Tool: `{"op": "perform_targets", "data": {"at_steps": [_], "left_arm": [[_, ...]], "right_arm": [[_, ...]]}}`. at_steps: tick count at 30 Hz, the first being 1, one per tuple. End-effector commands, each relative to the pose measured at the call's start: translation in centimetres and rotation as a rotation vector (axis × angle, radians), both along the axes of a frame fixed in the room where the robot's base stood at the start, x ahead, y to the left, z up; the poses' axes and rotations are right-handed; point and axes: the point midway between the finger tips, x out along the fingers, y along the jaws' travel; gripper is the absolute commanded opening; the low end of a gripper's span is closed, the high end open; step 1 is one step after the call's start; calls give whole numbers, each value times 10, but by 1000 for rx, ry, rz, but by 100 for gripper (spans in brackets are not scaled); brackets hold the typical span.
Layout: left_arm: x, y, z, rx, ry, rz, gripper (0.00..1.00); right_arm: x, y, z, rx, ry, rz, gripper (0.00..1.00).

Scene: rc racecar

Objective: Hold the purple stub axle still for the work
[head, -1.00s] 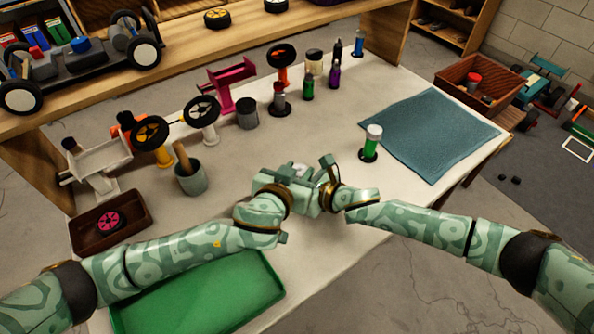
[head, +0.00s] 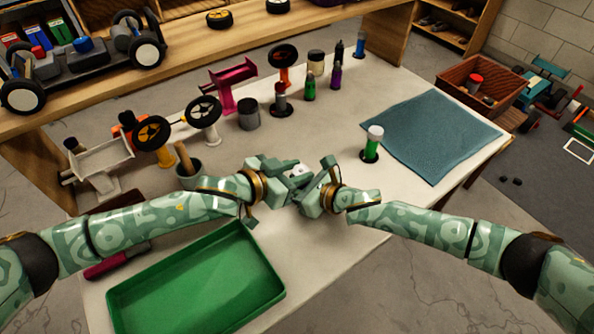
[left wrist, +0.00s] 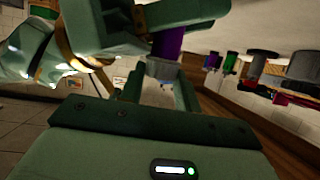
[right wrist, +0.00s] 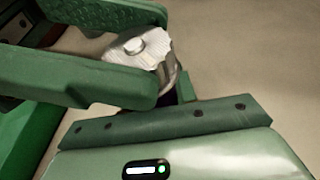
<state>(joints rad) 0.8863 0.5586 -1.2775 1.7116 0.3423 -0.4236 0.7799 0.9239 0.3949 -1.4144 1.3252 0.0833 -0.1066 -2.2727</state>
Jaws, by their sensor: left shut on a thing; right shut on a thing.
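The purple stub axle (left wrist: 168,42) shows as a purple cylinder in the left wrist view, gripped between the right gripper's fingers. A silver-grey part (left wrist: 160,69) adjoins its end; in the right wrist view this part (right wrist: 140,48) has a ribbed rim and a small stud on top. My left gripper (head: 287,174) is shut on the silver part. My right gripper (head: 312,190) is shut on the purple stub axle. The two grippers meet above the table, and their fingers hide most of the axle in the head view. I cannot tell how firmly the two parts are joined.
A green tray (head: 196,290) lies in front of my left arm. A grey-green cup (head: 189,180) and several stands with car parts line the back left. A green-and-white bottle (head: 372,145) stands right of the grippers, beside a blue mat (head: 430,130) that is bare.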

Motion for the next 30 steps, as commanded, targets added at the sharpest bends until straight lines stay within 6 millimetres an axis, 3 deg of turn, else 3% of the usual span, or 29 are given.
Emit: {"op": "perform_targets", "data": {"at_steps": [30], "left_arm": [[15,3,0,-1,-12,-894,10]], "right_arm": [[-2,3,1,4,1,5,3]]}}
